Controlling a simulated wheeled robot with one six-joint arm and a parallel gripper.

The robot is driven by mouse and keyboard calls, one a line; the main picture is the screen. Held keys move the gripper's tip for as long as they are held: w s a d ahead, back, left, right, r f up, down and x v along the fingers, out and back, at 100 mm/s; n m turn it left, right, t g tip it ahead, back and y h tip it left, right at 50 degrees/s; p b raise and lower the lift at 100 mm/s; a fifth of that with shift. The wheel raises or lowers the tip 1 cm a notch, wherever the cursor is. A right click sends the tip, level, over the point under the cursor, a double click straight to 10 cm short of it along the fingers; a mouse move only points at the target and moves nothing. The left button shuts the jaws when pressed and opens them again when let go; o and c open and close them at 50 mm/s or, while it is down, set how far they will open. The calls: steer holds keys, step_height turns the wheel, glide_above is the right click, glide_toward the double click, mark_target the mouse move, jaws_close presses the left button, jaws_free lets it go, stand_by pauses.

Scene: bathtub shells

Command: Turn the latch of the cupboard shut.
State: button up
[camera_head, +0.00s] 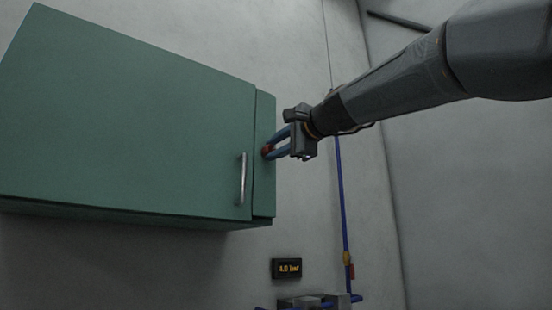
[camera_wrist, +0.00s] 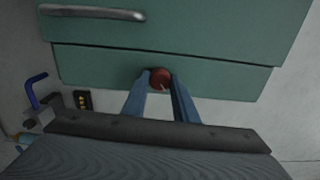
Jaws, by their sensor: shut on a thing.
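The green cupboard (camera_head: 130,110) hangs on the wall, its door closed flush as far as I can see, with a silver bar handle (camera_head: 242,180). The latch, a small reddish-brown knob (camera_head: 266,151), sits on the narrow strip at the right of the door. My gripper (camera_head: 269,150) reaches it from the right, its two blue fingers shut on the knob. In the wrist view the round knob (camera_wrist: 160,78) shows between the fingertips (camera_wrist: 160,76). The handle (camera_wrist: 95,13) is at the top left there. The fingers partly cover the knob, and I cannot tell which way the latch is turned.
A small display (camera_head: 287,268) is on the wall below the cupboard. A blue pipe (camera_head: 342,200) with a yellow fitting and a red part runs down the wall at the right. Grey equipment (camera_head: 315,301) stands at the bottom. The wall between cupboard and pipe is clear.

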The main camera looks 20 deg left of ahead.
steer(key=n+b, duration=0.4)
steer(key=n, duration=0.1)
steer(key=shift+f+n, duration=0.2)
steer(key=shift+n, duration=0.1)
steer(key=n+b, duration=0.2)
steer(key=n, duration=0.3)
steer(key=shift+r, duration=0.15)
steer(key=shift+b, duration=0.3)
steer(key=o, duration=1.1)
steer(key=shift+c, duration=0.2)
steer(key=b+v, duration=0.2)
steer(key=v, duration=0.6)
steer(key=shift+b, duration=0.4)
steer(key=shift+a, duration=0.1)
